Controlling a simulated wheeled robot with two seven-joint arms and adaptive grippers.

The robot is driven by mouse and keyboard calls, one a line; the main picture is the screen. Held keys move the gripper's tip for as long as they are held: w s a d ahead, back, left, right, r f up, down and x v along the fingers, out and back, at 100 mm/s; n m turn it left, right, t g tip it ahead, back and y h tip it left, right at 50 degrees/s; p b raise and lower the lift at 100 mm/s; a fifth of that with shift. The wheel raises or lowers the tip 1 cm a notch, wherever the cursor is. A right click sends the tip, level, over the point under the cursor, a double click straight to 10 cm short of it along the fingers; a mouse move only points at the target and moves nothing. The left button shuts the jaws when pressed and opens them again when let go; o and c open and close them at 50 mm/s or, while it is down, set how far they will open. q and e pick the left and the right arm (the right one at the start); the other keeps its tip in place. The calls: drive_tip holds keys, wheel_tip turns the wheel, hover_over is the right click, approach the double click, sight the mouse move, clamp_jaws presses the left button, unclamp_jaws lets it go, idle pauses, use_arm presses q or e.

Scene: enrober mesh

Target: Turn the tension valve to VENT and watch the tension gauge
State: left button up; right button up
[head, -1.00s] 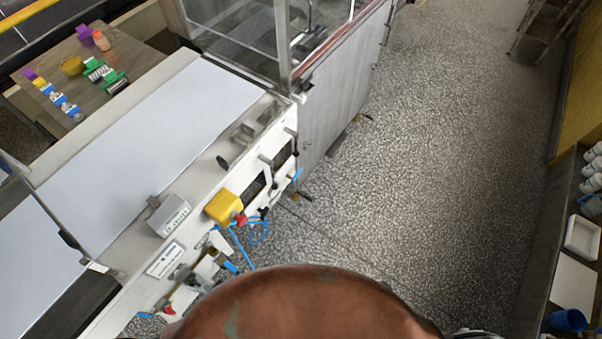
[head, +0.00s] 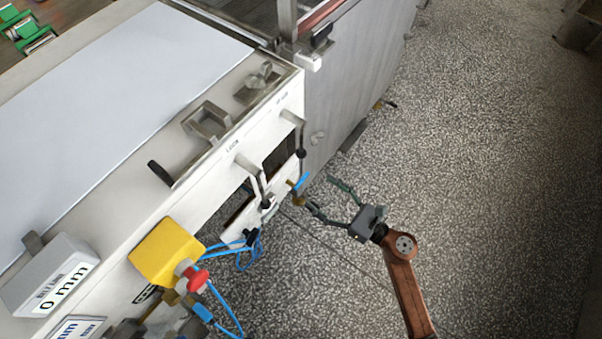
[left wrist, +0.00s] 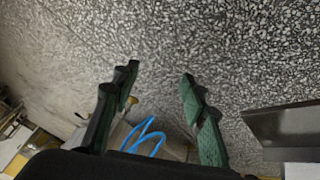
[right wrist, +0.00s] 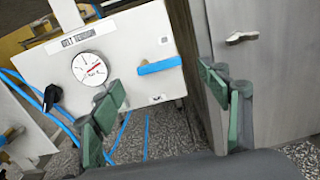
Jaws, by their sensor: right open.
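The tension panel is a white plate with a round gauge (right wrist: 88,68) and a blue lever handle (right wrist: 160,66) to its right, in the right wrist view. The lever lies nearly level. The gauge has a red needle; its numbers are too small to read. No VENT mark is legible. In the head view the blue lever (head: 302,182) sits on a brass fitting at the machine's side. My right gripper (head: 320,193) is open and empty, just right of the lever and apart from it. My left gripper (left wrist: 160,78) is open and empty over the floor, outside the head view.
A yellow box with a red button (head: 194,277) and blue hoses (head: 245,250) are left of the panel. A black knob (right wrist: 52,97) is beside the gauge. A grey metal cabinet wall (right wrist: 247,60) stands close to the right finger. The floor at the right is open.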

sight(303, 181)
drive_tip(key=b+x, duration=0.1)
drive_tip(key=x, duration=0.5)
drive_tip(key=shift+w+a+b, duration=0.15)
drive_tip(key=shift+a+b, duration=0.2)
drive_tip(key=shift+w+a+r, duration=0.1)
drive_tip(key=shift+w+a, duration=0.25)
drive_tip(key=shift+a, duration=0.1)
use_arm(q)
drive_tip(key=f, duration=0.1)
drive_tip(key=f+t, duration=0.1)
drive_tip(key=a+f, duration=0.1)
drive_tip(key=shift+w, duration=0.25)
use_arm(e)
drive_tip(key=shift+c, duration=0.7)
drive_tip(key=c, duration=1.1)
drive_tip(key=shift+o, duration=0.2)
